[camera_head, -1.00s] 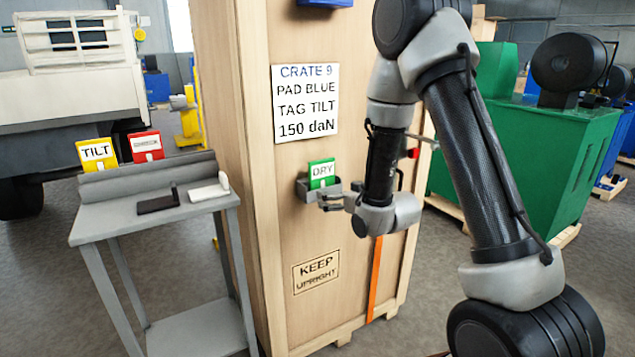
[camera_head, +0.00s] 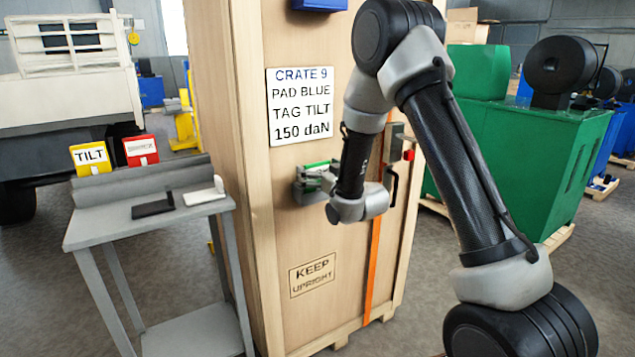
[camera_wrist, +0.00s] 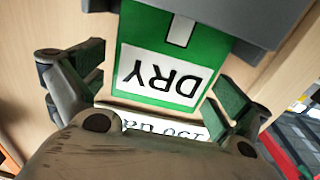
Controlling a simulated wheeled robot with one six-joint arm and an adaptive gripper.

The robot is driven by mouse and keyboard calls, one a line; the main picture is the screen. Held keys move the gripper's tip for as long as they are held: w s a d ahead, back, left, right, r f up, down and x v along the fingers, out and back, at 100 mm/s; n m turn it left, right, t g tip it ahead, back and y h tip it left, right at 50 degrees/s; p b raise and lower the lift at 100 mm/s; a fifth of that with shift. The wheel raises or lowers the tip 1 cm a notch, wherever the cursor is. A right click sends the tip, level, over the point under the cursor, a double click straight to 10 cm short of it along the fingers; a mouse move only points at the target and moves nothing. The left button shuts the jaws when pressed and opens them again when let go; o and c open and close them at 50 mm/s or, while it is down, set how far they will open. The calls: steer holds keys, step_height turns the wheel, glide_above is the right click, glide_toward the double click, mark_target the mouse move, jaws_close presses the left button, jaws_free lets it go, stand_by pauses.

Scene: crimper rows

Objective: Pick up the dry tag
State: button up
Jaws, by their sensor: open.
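The green dry tag (camera_wrist: 165,65) sits in a grey holder (camera_wrist: 235,22) on the front of the wooden crate. In the wrist view its white DRY label appears upside down. My gripper (camera_wrist: 160,92) is open, with one finger on each side of the tag and a visible gap on both sides. In the head view the tag (camera_head: 318,164) shows only as a green strip, mostly hidden behind my gripper and wrist. The crate's sign (camera_head: 300,106) reads CRATE 9, PAD BLUE, TAG TILT, 150 daN.
A grey stand (camera_head: 150,228) at the left holds a yellow TILT tag (camera_head: 91,158), a red tag (camera_head: 140,150), and a black and a white piece. An orange strap (camera_head: 374,262) runs down the crate. A green machine (camera_head: 530,160) stands at the right.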

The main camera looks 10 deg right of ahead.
steer(key=c, duration=1)
steer(key=shift+r, duration=0.1)
